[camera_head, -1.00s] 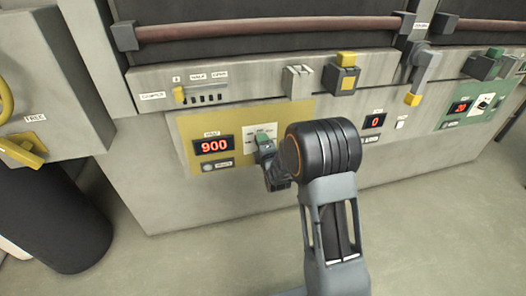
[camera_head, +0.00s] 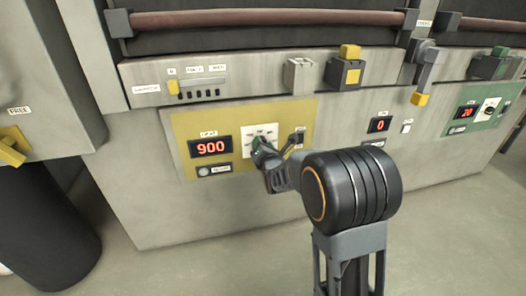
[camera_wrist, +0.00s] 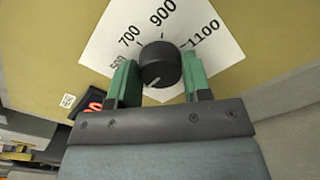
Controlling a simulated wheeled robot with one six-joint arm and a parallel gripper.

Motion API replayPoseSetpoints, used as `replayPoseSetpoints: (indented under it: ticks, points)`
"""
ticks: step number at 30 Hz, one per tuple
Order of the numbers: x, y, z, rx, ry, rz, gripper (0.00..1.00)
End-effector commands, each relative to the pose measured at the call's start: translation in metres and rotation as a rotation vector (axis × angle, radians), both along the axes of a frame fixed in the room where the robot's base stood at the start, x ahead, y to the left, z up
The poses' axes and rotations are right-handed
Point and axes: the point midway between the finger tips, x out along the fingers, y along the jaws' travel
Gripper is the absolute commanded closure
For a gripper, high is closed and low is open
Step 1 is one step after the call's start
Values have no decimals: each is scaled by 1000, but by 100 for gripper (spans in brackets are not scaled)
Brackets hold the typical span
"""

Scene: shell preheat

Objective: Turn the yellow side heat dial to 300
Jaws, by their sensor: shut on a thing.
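The yellow side heat panel (camera_head: 185,130) has a red display (camera_head: 210,147) reading 900. Its black dial (camera_wrist: 159,64) sits on a white scale plate (camera_wrist: 190,25) with marks for 500, 700, 900 and 1100. A 300 mark cannot be seen in the wrist view. My gripper (camera_wrist: 160,75) has its green fingers on both sides of the dial and is shut on it. In the head view my gripper (camera_head: 258,146) is at the plate and covers most of the dial.
A black switch (camera_head: 297,138) is on the yellow panel, just right of my gripper. A slider with a yellow knob (camera_head: 173,87) and a yellow-topped block (camera_head: 348,70) are above. A lever with a yellow end (camera_head: 419,98) hangs right.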

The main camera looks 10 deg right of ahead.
Motion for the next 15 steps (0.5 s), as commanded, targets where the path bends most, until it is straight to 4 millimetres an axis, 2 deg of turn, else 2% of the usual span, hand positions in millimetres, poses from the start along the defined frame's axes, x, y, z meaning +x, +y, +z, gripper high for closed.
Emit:
replayPoseSetpoints:
  ticks: [15]
  points:
    - [0,0,0,-133,-1,-1,79]
